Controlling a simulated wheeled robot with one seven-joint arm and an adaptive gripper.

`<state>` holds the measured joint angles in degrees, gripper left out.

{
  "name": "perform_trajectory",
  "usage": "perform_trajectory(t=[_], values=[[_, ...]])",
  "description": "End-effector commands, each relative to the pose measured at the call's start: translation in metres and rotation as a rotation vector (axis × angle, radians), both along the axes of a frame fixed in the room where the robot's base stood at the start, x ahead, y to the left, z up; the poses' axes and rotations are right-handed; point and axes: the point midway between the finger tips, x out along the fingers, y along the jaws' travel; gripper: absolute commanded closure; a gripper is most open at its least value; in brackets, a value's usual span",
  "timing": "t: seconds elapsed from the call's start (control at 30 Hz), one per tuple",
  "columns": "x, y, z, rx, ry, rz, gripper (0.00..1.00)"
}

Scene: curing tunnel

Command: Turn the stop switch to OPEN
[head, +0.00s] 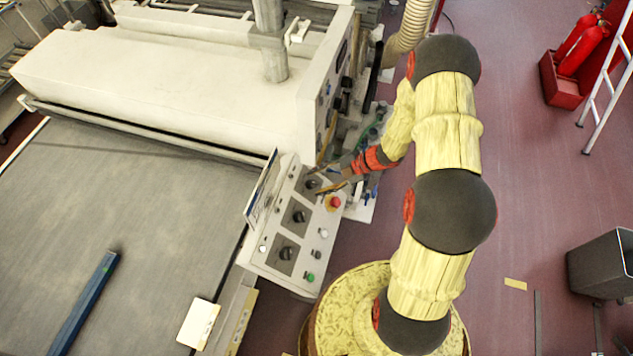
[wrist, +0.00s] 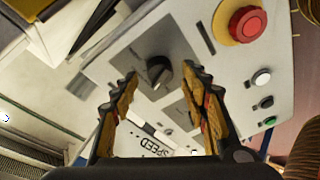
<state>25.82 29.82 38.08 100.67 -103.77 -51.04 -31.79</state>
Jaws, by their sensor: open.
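The control panel (head: 270,228) carries several black rotary knobs on grey square plates; I cannot tell for sure which is the stop switch. My gripper (head: 322,186) is over the panel's far end, close to the far knob (head: 312,184). In the wrist view, a black knob (wrist: 158,73) with a light pointer mark lies just beyond and between the open fingertips, with no clear contact. The lettering on its plate is too blurred to read.
A red mushroom button (wrist: 247,23) on a yellow base sits beside the knob. White and green (head: 310,277) buttons line the panel's right side. A tilted screen (head: 263,188) stands along its left edge. The white machine housing (head: 160,75) rises behind; the conveyor belt (head: 120,210) is left.

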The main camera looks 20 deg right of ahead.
Motion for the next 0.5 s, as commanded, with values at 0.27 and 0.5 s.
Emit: perform_trajectory(t=[0.27, 0.5], values=[[-0.015, -0.041, 0.037, -0.001, -0.002, -0.004, 0.55], [-0.026, -0.067, 0.061, -0.001, -0.001, -0.002, 0.55]])
